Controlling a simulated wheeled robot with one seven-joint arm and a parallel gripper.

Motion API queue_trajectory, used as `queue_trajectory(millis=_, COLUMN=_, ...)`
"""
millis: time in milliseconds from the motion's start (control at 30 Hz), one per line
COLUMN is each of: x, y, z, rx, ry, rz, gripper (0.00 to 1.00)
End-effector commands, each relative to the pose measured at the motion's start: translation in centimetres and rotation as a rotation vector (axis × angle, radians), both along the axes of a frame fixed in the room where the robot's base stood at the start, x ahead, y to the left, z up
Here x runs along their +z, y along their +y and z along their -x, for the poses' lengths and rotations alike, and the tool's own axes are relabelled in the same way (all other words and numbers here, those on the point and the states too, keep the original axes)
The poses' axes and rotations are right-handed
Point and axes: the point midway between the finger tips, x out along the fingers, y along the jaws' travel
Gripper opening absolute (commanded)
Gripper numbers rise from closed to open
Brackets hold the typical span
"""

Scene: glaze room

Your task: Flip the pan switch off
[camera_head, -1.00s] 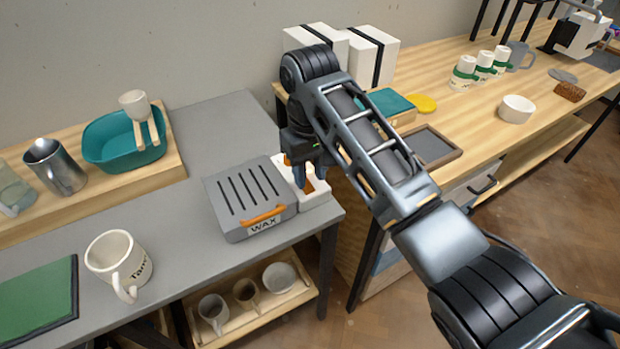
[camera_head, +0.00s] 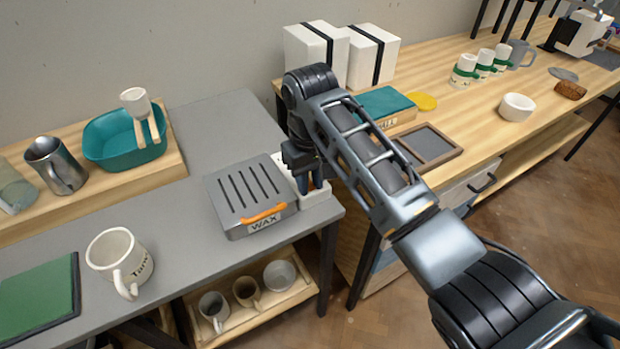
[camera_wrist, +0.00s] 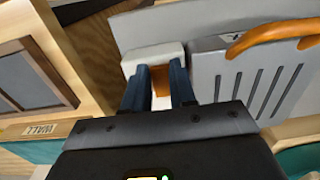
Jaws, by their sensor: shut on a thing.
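The grey wax pan (camera_head: 245,195) with a slotted lid, an orange handle and a WAX label stands on the grey table. A white switch box (camera_head: 320,195) sits against its right side. My gripper (camera_head: 310,190) points down over this box and hides most of its top in the head view. In the wrist view the white box (camera_wrist: 150,56) shows beyond my fingertips, and an orange switch (camera_wrist: 161,82) lies between the two dark fingers. My gripper (camera_wrist: 159,80) is shut on this switch. Which way the switch is set cannot be told.
A cream mug (camera_head: 115,258) stands left of the pan, near a green board (camera_head: 38,300). A teal basin (camera_head: 122,148) and a metal pitcher (camera_head: 55,165) stand behind. A framed dark tray (camera_head: 430,145) lies on the wooden counter to the right.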

Motion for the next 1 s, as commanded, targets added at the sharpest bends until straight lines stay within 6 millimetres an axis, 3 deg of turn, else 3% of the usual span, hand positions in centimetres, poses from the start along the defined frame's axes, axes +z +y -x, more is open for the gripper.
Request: queue_trajectory(millis=1000, x=0.46, y=0.54, z=-0.88, rx=0.000, ry=0.241, rz=0.164, gripper=0.00)
